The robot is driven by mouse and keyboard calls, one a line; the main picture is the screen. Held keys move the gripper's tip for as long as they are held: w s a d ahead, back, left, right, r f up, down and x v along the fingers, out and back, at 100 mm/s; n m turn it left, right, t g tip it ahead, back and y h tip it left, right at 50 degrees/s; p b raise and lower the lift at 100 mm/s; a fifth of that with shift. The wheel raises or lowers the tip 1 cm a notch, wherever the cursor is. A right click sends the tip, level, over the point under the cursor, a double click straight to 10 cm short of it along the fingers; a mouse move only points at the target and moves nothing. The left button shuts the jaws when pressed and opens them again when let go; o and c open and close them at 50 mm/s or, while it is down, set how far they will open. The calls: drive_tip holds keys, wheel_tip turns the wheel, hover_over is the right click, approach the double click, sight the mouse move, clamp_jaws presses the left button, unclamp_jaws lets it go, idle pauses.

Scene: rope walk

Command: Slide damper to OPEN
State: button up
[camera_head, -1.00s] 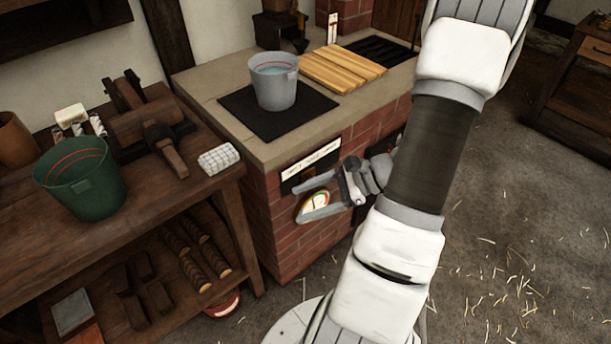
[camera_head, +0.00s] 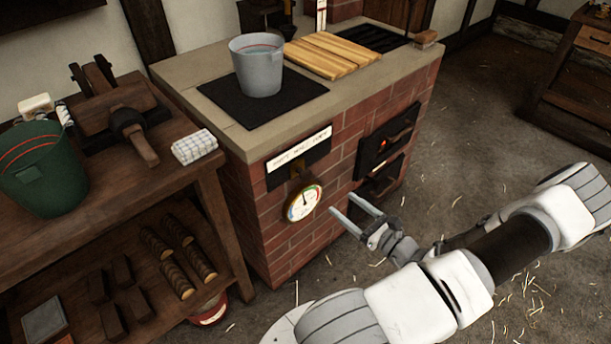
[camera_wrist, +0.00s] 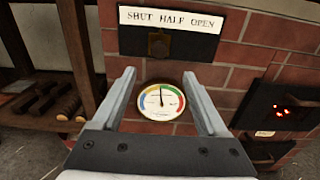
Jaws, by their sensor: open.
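The damper plate (camera_head: 283,170) is a dark panel on the brick stove front, under a white label (camera_head: 299,148). In the wrist view the label (camera_wrist: 172,20) reads SHUT HALF OPEN. A small brass-brown knob (camera_wrist: 159,44) sits on the dark plate, below the gap between SHUT and HALF. The knob also shows in the head view (camera_head: 300,172). My gripper (camera_head: 343,203) is open and empty, in front of the stove and apart from the knob. In the wrist view its fingers (camera_wrist: 158,73) point at the stove, below the knob and either side of the gauge.
A round dial gauge (camera_head: 304,203) hangs just below the damper. Fire doors (camera_head: 387,142) with a glow are to its right. A grey bucket (camera_head: 257,66) and wooden board (camera_head: 331,55) stand on the stove. A workbench (camera_head: 180,180) is close on the left. The floor at right is clear apart from straw.

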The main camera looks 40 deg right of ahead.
sight(308, 177)
drive_tip(key=w+b, duration=0.1)
drive_tip(key=w, duration=0.4)
drive_tip(key=w+a+b, duration=0.1)
drive_tip(key=w, duration=0.4)
drive_tip(key=w+b, duration=0.1)
drive_tip(key=w, duration=0.4)
drive_tip(key=shift+w+a, duration=0.2)
drive_tip(key=shift+w, duration=0.2)
clamp_jaws()
idle(0.5)
